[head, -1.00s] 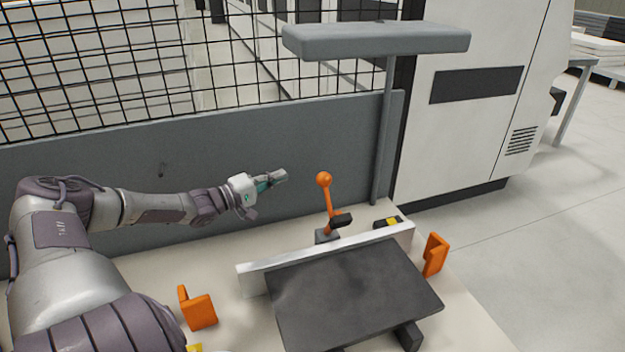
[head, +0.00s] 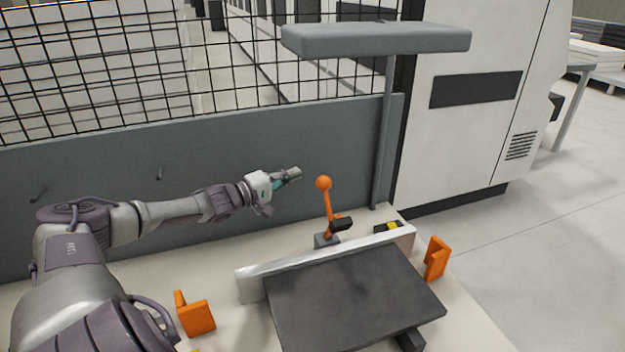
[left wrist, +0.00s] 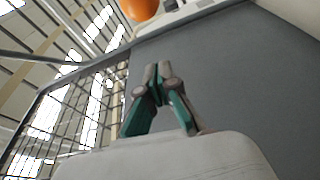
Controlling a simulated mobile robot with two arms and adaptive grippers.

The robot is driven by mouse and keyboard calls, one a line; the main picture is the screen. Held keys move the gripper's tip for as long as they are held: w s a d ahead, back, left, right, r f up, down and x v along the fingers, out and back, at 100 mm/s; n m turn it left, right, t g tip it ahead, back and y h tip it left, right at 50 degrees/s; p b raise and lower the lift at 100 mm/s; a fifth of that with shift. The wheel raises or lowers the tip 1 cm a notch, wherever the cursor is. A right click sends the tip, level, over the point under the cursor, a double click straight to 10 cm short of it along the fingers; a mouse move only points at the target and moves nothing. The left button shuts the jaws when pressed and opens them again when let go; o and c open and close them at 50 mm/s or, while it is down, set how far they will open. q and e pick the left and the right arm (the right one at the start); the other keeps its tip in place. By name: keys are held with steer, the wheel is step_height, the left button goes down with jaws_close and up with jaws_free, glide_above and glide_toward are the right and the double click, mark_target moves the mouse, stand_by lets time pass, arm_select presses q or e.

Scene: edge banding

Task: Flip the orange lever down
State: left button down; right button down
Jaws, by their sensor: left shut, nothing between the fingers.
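The orange lever (head: 328,206) stands upright behind the metal fence, with a round ball knob (head: 323,183) on top and a dark block beside its foot. My left gripper (head: 296,174) is shut and empty, just left of the knob at about its height in the head view, with a small gap between them. In the left wrist view the shut fingertips (left wrist: 157,68) show in the middle, and part of the orange knob (left wrist: 138,8) shows at the top edge. My right gripper is in neither view.
A dark plate (head: 355,295) lies in front of a metal fence (head: 330,262) on the pale table. Orange brackets stand left (head: 195,314) and right (head: 437,258) of it. A grey panel (head: 110,190) with wire mesh rises behind. A grey padded bar (head: 375,40) overhangs the table.

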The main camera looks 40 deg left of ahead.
arm_select(q)
steer(key=w+d+p, duration=0.1)
steer(key=d+p, duration=0.1)
steer(key=w+d+p, duration=0.2)
steer(key=shift+w+d+f, duration=0.1)
steer(key=shift+d+f, duration=0.05)
steer(key=shift+d, duration=0.15)
stand_by(0.5)
